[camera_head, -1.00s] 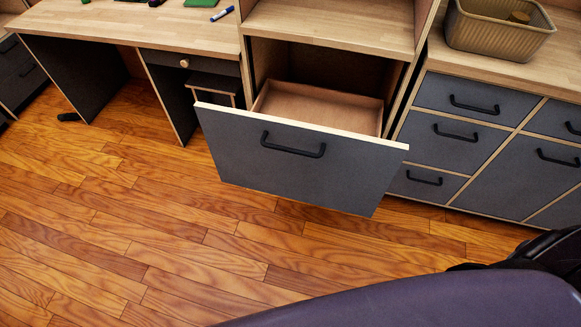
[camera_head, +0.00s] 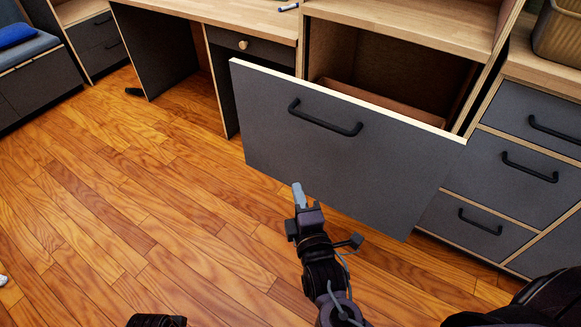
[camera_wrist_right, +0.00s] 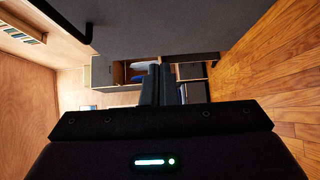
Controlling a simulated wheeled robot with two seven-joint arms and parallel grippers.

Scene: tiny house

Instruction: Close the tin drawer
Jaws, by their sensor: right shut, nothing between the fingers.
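The tin drawer (camera_head: 340,165) is a wide drawer with a dark grey front, pale wooden top edge and black bar handle (camera_head: 325,118). It stands out from its cabinet, and part of its brown inner box (camera_head: 385,100) shows behind the front. My right gripper (camera_head: 299,193) is shut and empty, before the lower left part of the front and below the handle. I cannot tell whether it touches the front. In the right wrist view the fingers (camera_wrist_right: 158,85) are together, with the grey drawer front (camera_wrist_right: 180,28) beside them.
A desk (camera_head: 190,18) with a small knobbed drawer (camera_head: 240,42) stands left of it. Grey drawers (camera_head: 510,165) stand to the right, with a basket (camera_head: 560,35) on top. A blue cushion (camera_head: 15,35) lies far left. The wooden floor (camera_head: 130,200) in front is clear.

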